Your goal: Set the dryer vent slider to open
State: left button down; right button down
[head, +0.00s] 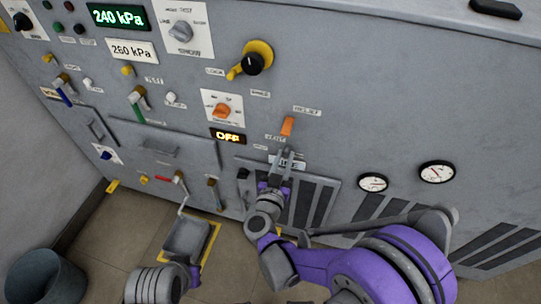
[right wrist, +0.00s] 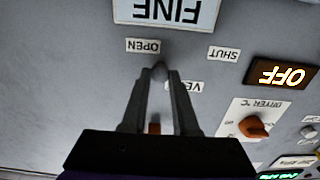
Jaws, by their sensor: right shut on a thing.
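The dryer vent slider's small dark knob (right wrist: 160,72) shows in the right wrist view, where the picture is upside down. It sits beside the OPEN label (right wrist: 143,45), well away from the SHUT label (right wrist: 223,53). The VENT label (right wrist: 184,86) is partly covered by a finger. My right gripper (right wrist: 163,78) is shut on the slider knob. In the head view my right gripper (head: 281,158) reaches up to the panel, and its fingers hide the knob. Only part of my left arm shows at the bottom; its fingers are not visible.
A dryer dial (head: 222,110) and an OFF display (head: 228,136) are to the left. The FINE sign (right wrist: 168,12) is close by. Two gauges (head: 373,182) (head: 436,172) are to the right.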

jog(key=shift+s+d, duration=0.1)
jog(key=shift+d, duration=0.1)
jog(key=c, duration=0.7)
grip_release()
jog(key=shift+d, duration=0.1)
jog(key=shift+o, duration=0.2)
jog(key=shift+s+a, duration=0.3)
jog(key=shift+s, duration=0.2)
jog(key=v, duration=0.9)
jog(key=shift+s, duration=0.35)
